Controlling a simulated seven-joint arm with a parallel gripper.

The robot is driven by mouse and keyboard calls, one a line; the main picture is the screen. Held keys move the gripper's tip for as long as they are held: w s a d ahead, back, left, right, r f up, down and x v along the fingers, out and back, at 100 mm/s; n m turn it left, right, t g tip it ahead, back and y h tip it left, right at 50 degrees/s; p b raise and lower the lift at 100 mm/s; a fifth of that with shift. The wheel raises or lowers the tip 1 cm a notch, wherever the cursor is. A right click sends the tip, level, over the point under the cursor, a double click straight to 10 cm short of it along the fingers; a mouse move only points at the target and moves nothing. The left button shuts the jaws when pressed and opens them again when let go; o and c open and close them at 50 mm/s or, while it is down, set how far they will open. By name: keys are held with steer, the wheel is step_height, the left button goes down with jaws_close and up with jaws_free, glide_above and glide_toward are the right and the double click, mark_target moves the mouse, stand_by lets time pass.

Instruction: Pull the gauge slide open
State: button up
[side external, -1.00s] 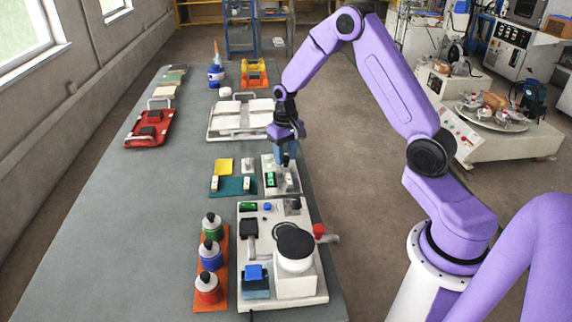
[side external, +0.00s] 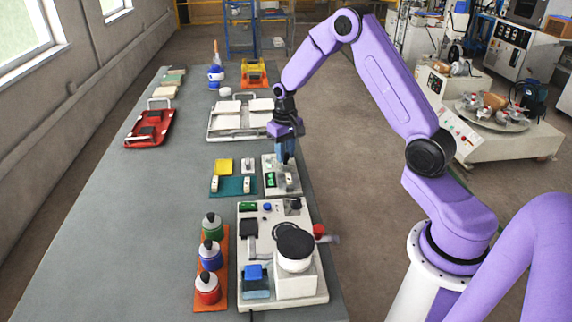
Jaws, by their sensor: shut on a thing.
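The gauge device, a small pale unit (side external: 271,164) with a green display (side external: 270,180), sits on the table at its right side. My gripper (side external: 285,162) points down over the right part of this unit. It is shut on a part of the unit that I take to be the gauge slide. The fingers and the arm hide most of that part, so how far the slide stands open cannot be told.
A larger pale machine (side external: 245,285) with a black round top stands in front. Several bottles stand on an orange tray (side external: 225,240). A teal mat (side external: 232,194) lies left of the gauge. A tray of white tiles (side external: 213,134) lies behind.

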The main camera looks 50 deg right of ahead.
steer(key=shift+w+d, duration=0.55)
steer(key=shift+w, duration=0.05)
steer(key=shift+d, duration=0.1)
steer(key=o, duration=0.9)
steer(key=shift+c, duration=0.2)
steer(key=shift+r, duration=3.05)
